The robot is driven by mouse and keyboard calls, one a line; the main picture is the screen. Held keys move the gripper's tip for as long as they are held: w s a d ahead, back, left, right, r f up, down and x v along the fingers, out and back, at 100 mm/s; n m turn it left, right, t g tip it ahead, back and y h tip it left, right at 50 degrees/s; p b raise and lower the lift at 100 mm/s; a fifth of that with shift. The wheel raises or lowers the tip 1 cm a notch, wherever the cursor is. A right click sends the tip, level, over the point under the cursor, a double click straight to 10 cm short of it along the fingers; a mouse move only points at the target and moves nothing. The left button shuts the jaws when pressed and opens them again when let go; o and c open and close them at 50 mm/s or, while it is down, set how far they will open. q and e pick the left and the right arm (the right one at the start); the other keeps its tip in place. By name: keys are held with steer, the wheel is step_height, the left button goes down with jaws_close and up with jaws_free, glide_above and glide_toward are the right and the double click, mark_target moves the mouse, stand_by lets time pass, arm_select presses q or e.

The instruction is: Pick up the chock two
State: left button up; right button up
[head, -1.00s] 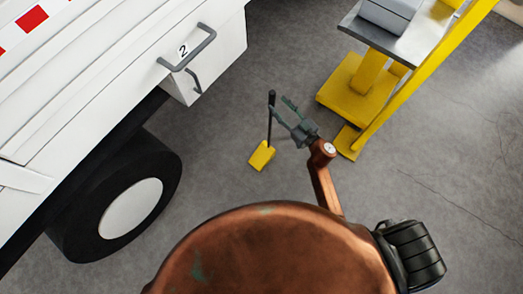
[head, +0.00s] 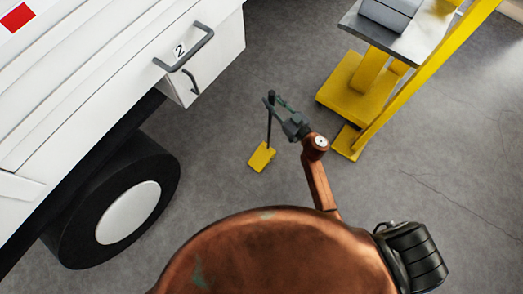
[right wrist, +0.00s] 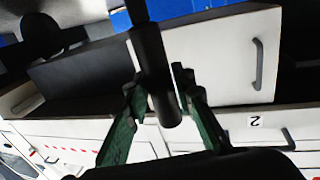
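The chock is a yellow block (head: 262,157) on the grey floor, with a thin black upright handle (head: 270,118) rising from it. My right gripper (head: 272,99) is at the top of this handle. In the right wrist view, the black handle (right wrist: 150,55) stands between the two green-grey fingers of my right gripper (right wrist: 160,82). The fingers are spread, one on each side of it; I cannot tell whether either touches it. The yellow block is not seen in the right wrist view. My left gripper is not in view.
A white truck side with a box marked 2 (head: 222,55) and a grey handle (head: 186,50) stands at the left, above a black wheel (head: 85,232). A yellow stand (head: 350,90) with a grey top is at the upper right. Floor around the chock is clear.

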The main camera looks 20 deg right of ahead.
jaws_close()
stand_by(0.4)
steer(key=shift+r, duration=0.2)
